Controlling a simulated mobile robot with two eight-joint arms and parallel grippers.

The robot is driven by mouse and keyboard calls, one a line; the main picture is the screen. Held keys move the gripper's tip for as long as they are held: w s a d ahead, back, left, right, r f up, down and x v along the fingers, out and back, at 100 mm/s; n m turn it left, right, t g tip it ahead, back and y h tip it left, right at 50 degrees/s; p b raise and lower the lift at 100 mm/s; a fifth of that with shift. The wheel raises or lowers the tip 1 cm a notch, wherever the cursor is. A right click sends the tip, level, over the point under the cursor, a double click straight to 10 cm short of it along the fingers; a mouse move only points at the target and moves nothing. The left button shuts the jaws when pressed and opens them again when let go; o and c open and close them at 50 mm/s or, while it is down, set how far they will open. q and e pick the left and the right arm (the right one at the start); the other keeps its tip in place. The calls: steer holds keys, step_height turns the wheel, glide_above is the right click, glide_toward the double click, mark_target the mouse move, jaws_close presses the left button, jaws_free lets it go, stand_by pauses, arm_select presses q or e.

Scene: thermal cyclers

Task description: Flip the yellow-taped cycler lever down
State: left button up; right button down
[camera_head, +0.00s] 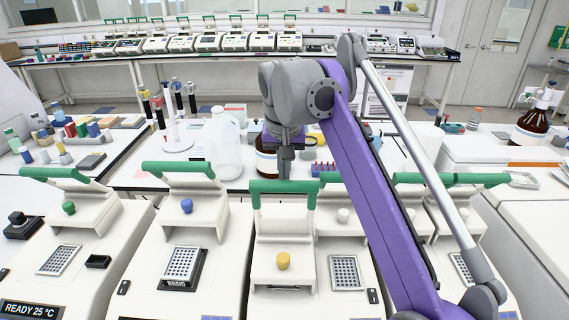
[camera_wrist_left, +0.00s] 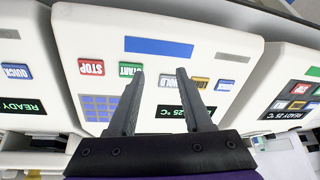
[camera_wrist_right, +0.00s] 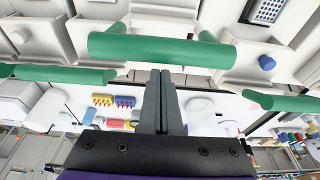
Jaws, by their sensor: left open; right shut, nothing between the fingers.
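The cycler with a yellow knob (camera_head: 283,261) stands in the middle of the near row; I see no clear tape on it. Its lever has a green bar (camera_head: 284,187) and stands raised. The bar also shows large in the right wrist view (camera_wrist_right: 160,48). My right gripper (camera_head: 285,172) is shut and empty, pointing down at the far side of this bar. Its tips (camera_wrist_right: 160,73) are at the bar's edge; I cannot tell whether they touch. My left gripper (camera_wrist_left: 153,75) is open and empty before a cycler front panel with a START button (camera_wrist_left: 130,70); the head view does not show it.
Neighbouring cyclers with raised green levers stand close on both sides, one with a blue knob (camera_head: 187,206) and one with a green knob (camera_head: 68,208). A translucent jug (camera_head: 223,145) and a brown bottle (camera_head: 266,160) stand on the bench behind.

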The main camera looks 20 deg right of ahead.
steer(key=shift+s+a+r, duration=0.1)
steer(key=shift+s, duration=0.3)
arm_select(q)
steer(key=shift+f, duration=0.2)
arm_select(e)
steer(key=shift+s, duration=0.1)
